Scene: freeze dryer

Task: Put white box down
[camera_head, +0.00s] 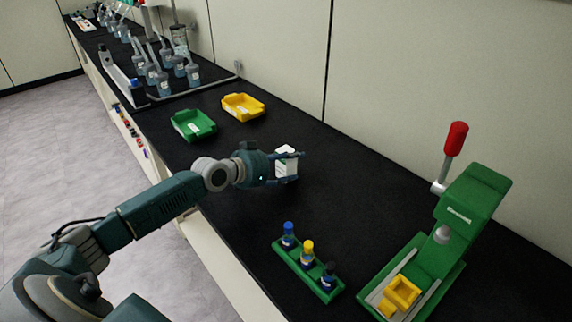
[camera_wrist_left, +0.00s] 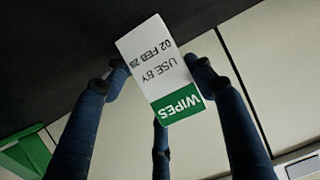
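The white box (camera_head: 288,160) is between the fingers of my left gripper (camera_head: 291,168) over the middle of the black bench. In the left wrist view the box (camera_wrist_left: 152,60) shows a white label with "USE BY 02 FEB 28" and a green band reading "WIPES". Blue fingers of the gripper (camera_wrist_left: 158,78) close around its sides, and another finger reaches its green end. The box looks nearly upright in the head view. I cannot tell whether its base touches the bench. My right gripper is not in view.
A green tray (camera_head: 194,134) and a yellow tray (camera_head: 250,115) lie behind the gripper. In front stand a green rack (camera_head: 289,262) with three capped vials and a green press (camera_head: 462,215) with a red-handled lever. Bottles (camera_head: 163,84) stand farther back. Bench around the box is clear.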

